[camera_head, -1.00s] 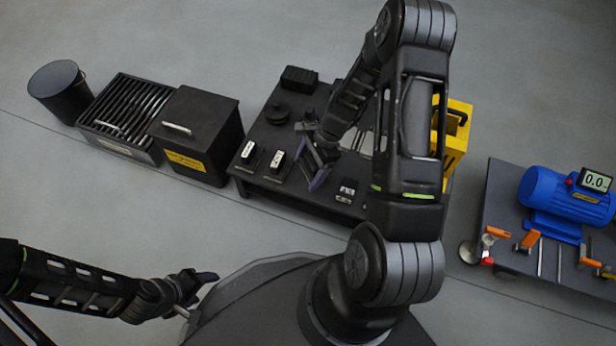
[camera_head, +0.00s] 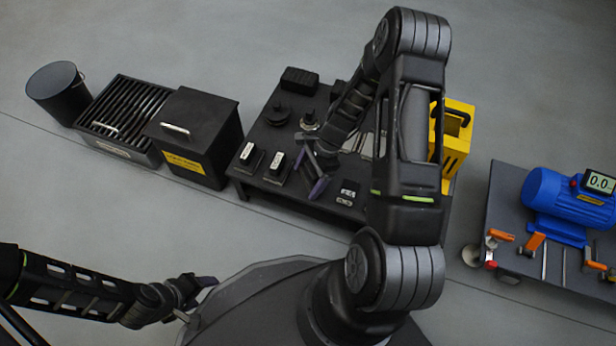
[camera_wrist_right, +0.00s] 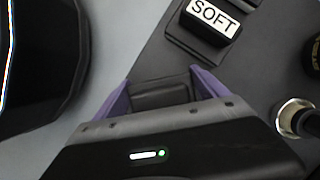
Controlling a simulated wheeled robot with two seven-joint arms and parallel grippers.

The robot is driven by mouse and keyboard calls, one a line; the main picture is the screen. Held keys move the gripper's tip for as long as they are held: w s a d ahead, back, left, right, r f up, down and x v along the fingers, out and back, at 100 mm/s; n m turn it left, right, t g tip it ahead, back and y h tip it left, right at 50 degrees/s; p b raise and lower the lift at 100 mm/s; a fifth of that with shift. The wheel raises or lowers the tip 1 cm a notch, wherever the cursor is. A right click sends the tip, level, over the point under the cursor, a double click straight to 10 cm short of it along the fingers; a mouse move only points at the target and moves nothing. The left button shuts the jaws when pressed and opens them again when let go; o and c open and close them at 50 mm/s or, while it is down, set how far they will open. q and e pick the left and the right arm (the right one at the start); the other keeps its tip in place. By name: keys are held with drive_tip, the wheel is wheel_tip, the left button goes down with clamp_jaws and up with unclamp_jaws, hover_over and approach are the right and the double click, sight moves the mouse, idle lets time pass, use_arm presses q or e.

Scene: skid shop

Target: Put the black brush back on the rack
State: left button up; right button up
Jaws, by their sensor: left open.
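My right gripper (camera_head: 312,172) is over the front part of the dark table, right of two small black blocks with white labels. In the right wrist view its purple fingers (camera_wrist_right: 160,88) stand apart, with a dark block (camera_wrist_right: 162,93) between them. I cannot tell whether this block is the black brush or whether the fingers grip it. A labelled block reading SOFT (camera_wrist_right: 210,18) lies beyond the fingers. My left gripper (camera_head: 200,290) is open and low at the left, far from the table. I cannot identify the rack with certainty.
The table (camera_head: 262,135) also holds a black ridged block (camera_head: 300,81) and a round black piece (camera_head: 277,115). A yellow holder (camera_head: 458,140) stands at its right. A lidded black box (camera_head: 198,125), slatted crate (camera_head: 125,110) and bin (camera_head: 57,90) stand left. A blue motor (camera_head: 555,200) is right.

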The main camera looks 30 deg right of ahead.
drive_tip(key=shift+o, duration=1.4)
drive_tip(key=shift+s+f, duration=0.1)
drive_tip(key=shift+r, duration=0.2)
drive_tip(key=p+v, duration=0.5)
drive_tip(key=v, duration=0.7)
